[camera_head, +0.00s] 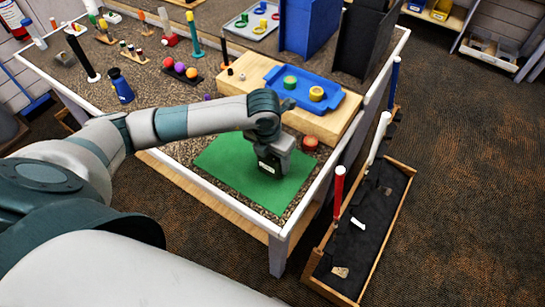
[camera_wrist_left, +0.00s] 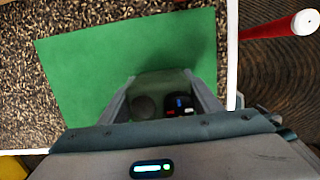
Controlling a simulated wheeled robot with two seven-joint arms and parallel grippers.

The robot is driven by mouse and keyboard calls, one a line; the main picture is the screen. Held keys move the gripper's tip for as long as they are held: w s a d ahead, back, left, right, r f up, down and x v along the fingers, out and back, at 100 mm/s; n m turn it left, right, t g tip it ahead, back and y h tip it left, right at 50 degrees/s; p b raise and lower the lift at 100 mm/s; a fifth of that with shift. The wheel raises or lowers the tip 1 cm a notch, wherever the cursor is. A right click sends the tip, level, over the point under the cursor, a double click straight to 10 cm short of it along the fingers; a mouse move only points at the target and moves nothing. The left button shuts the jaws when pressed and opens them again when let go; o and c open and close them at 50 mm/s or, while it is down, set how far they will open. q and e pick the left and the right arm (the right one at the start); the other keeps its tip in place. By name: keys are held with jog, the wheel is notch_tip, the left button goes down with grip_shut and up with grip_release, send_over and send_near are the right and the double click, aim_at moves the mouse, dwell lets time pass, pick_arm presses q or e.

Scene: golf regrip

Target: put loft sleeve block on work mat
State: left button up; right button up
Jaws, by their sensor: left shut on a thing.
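The green work mat (camera_head: 228,172) lies flat at the front right corner of the speckled table, and it fills much of the left wrist view (camera_wrist_left: 85,75). My left gripper (camera_head: 270,174) points down over the right part of the mat. In the left wrist view my left gripper (camera_wrist_left: 168,103) is shut on a dark block (camera_wrist_left: 180,105) with small red and blue marks, seemingly the loft sleeve block. The block is mostly hidden in the head view. I cannot tell whether it touches the mat. My right gripper is not in view.
A wooden board (camera_head: 325,127) with a blue tray (camera_head: 347,105) stands behind the mat. A red-orange round piece (camera_head: 310,142) sits near the mat's back right corner. A red club grip (camera_head: 339,185) rises beside the table's right edge, over a dark-lined trough (camera_head: 362,235).

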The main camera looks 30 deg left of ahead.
pick_arm(q)
jog(key=shift+f, duration=0.15)
jog(key=o, duration=1.1)
jog(key=shift+o, duration=0.2)
jog(key=shift+r, duration=0.2)
jog(key=shift+r, duration=0.1)
jog(key=r+b, duration=0.1)
jog(key=r, duration=0.2)
jog(key=s+r+b, duration=0.1)
jog(key=r, duration=0.2)
jog(key=r+b, duration=0.2)
jog(key=r, duration=0.2)
jog(key=shift+s+r, duration=0.1)
jog(key=shift+s, duration=0.15)
jog(key=shift+s+r, duration=0.15)
jog(key=shift+r, duration=0.55)
